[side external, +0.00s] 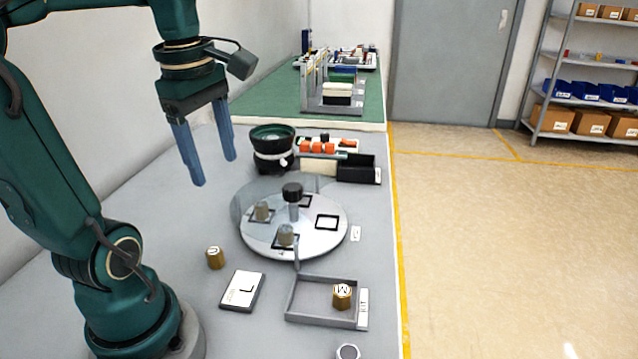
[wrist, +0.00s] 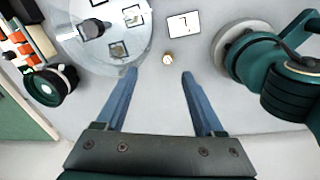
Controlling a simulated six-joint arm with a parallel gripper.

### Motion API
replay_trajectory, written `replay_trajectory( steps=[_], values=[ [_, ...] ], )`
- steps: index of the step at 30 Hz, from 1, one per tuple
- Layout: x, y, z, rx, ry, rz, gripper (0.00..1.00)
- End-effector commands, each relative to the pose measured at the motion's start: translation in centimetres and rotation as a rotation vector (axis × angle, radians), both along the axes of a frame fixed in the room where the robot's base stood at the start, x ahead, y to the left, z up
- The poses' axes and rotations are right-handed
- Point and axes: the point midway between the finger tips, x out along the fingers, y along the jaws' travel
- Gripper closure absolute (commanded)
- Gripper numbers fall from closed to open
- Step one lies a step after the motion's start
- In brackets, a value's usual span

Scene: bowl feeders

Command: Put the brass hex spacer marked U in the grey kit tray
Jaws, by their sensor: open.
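A brass hex spacer (side external: 215,257) stands on the grey bench left of the turntable; the mark on its top is too small to read. It also shows in the wrist view (wrist: 168,58), just beyond the fingertips and between their lines. Another brass spacer, marked M (side external: 341,296), stands in the right part of the grey kit tray (side external: 308,298). Two duller spacers (side external: 262,211) (side external: 285,236) stand in square frames on the turntable; their marks are unreadable. My gripper (side external: 216,172) is open and empty, pointing down, high above the bench.
The round turntable (side external: 325,240) has a dark central knob and a partly clear cover. A white card (side external: 242,290) lies between the loose spacer and the tray. A dark green bowl feeder (side external: 272,150) and a black bin (side external: 358,170) stand behind. Bench around the loose spacer is clear.

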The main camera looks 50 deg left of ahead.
Motion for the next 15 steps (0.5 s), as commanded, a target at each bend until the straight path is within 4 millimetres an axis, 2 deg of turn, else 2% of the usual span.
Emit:
replay_trajectory(
  steps=[3, 12, 15],
  values=[
    [-0.5, 1.6, -0.1, -0.042, 0.022, 0.239, 0.30],
    [-2.0, 4.5, -0.3, -0.114, 0.067, 0.733, 0.30],
    [-2.0, 4.3, -1.7, -0.118, 0.072, 0.733, 0.30]
  ],
)
